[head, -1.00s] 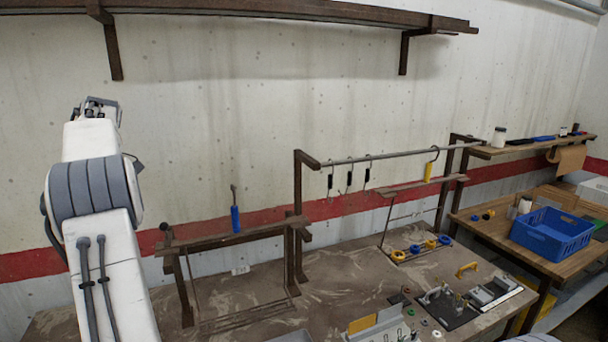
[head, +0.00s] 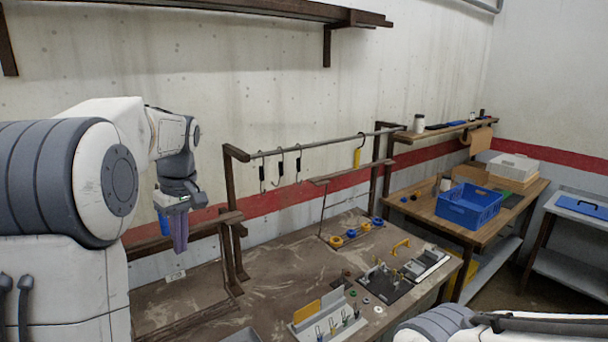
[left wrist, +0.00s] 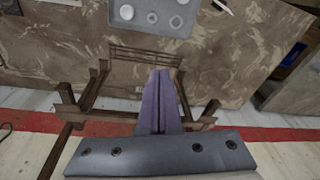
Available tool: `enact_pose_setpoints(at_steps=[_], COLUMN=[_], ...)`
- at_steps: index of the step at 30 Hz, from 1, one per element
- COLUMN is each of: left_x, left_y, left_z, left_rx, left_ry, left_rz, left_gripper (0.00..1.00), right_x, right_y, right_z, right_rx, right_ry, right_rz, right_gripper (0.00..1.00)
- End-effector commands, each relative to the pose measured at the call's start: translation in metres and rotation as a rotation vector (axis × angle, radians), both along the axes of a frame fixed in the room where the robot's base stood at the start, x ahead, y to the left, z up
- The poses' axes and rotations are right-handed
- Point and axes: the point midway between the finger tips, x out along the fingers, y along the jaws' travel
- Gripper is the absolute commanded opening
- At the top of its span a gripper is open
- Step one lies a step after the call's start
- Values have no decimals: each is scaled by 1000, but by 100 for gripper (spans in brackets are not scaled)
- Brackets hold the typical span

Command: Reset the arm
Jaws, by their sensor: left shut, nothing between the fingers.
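My left arm comes in from the left in the head view and bends down at the wrist. My left gripper (head: 179,232) points down in front of the brown rack (head: 215,225) at the back left of the bench, with its purple fingers shut and empty. In the left wrist view the two fingers (left wrist: 161,98) lie side by side over the rack (left wrist: 100,85), and a grey tray (left wrist: 150,15) with small round parts lies beyond. A blue-handled tool (head: 163,222) is mostly hidden behind the gripper. The right gripper is not in view; part of my right arm shows at the bottom right.
A rail (head: 320,145) with several hooks stands behind the bench (head: 270,280). The bench holds a pegged holder (head: 330,320), a black fixture (head: 384,285) and coloured rings (head: 352,232). A wooden table (head: 425,205) with a blue crate (head: 468,212) stands to the right.

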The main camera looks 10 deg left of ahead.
Motion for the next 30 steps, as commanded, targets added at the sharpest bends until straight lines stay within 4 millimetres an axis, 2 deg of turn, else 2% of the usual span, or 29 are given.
enact_pose_setpoints(at_steps=[1, 4, 6, 8, 9, 11, 12, 15, 18, 21, 24, 30], left_x=[-2, -17, -37, -61, -79, -109, -130, -180, -217, -239, -246, -246], left_y=[-44, -116, -164, -201, -223, -252, -267, -292, -302, -306, -306, -306], left_z=[-13, -33, -49, -64, -74, -91, -102, -126, -145, -155, -159, -159], left_rx=[-18, -48, -69, -87, -97, -114, -122, -143, -155, -163, -166, -166], left_ry=[5, 13, 20, 26, 31, 37, 42, 53, 61, 65, 67, 67], left_rz=[-146, -424, -622, -793, -910, -1081, -1192, -1436, -1612, -1714, -1750, -1750], left_gripper=[0, 0, 0, 0, 0, 0, 0, 0, 0, 0, 0, 0], right_x=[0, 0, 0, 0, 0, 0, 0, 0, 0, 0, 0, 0], right_y=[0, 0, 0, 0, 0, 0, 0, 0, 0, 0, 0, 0], right_z=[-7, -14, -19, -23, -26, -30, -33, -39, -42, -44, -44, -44], right_rx=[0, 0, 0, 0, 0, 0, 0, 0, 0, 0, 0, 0], right_ry=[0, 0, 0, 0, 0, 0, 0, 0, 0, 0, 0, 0], right_rz=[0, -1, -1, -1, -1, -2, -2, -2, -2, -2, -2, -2], right_gripper=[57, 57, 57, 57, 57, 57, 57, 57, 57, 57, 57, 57])
